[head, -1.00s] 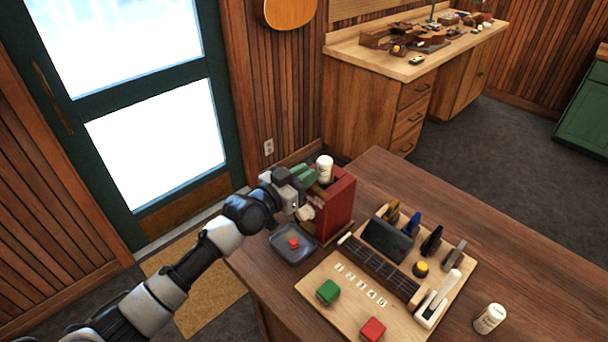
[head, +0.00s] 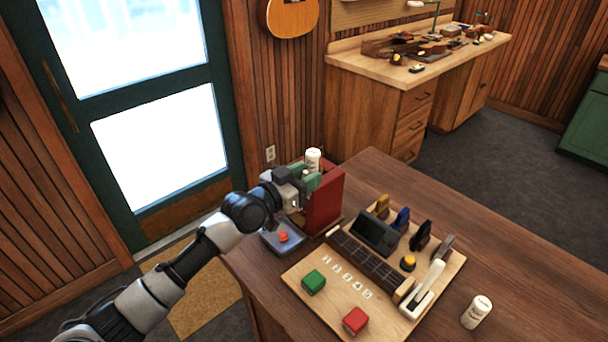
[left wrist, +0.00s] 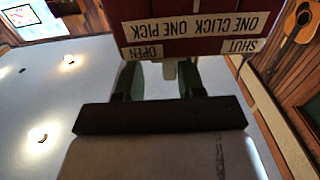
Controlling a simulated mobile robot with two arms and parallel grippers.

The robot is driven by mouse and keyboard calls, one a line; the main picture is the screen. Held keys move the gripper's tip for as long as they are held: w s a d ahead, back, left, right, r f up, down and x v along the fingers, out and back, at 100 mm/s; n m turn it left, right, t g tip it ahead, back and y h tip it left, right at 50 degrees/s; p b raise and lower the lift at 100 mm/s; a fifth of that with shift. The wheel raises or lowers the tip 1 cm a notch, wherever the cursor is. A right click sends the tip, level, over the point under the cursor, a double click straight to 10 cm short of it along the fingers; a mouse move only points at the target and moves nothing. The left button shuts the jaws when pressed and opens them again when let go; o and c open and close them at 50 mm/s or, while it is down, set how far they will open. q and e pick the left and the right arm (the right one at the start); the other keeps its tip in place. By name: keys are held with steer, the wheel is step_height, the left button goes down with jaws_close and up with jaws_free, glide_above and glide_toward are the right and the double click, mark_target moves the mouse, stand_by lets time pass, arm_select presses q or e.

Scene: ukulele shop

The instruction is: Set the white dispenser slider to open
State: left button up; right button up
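The red dispenser (head: 325,203) stands at the table's back left corner, with my left gripper (head: 310,182) at its left side. In the left wrist view, its upside-down labels read "ONE CLICK ONE PICK", "OPEN" (left wrist: 142,52) and "SHUT" (left wrist: 240,47). A small pale tab (left wrist: 169,70), seemingly the white slider, shows below the red face, closer to OPEN than to SHUT. The green fingers of the left gripper (left wrist: 160,82) are spread, one each side of the tab, with gaps visible. Contact cannot be told. The right gripper is out of view.
A grey tray (head: 270,243) with a red piece (head: 283,237) sits before the dispenser. A white bottle (head: 313,160) stands at its top. A wooden board (head: 325,308) holds a fretboard, green and red blocks and a white lever (head: 430,285).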

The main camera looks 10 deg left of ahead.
arm_select(q)
steer(key=shift+w+a, duration=0.1)
steer(key=shift+a, duration=0.05)
steer(key=shift+a+f, duration=0.1)
steer(key=shift+a, duration=0.1)
steer(key=b+v, duration=0.3)
steer(key=v, duration=0.7)
steer(key=shift+s, duration=0.45)
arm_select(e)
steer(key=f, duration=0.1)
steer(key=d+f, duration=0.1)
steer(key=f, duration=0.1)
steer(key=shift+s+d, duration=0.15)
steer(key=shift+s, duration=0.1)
arm_select(q)
steer(key=shift+d, duration=0.1)
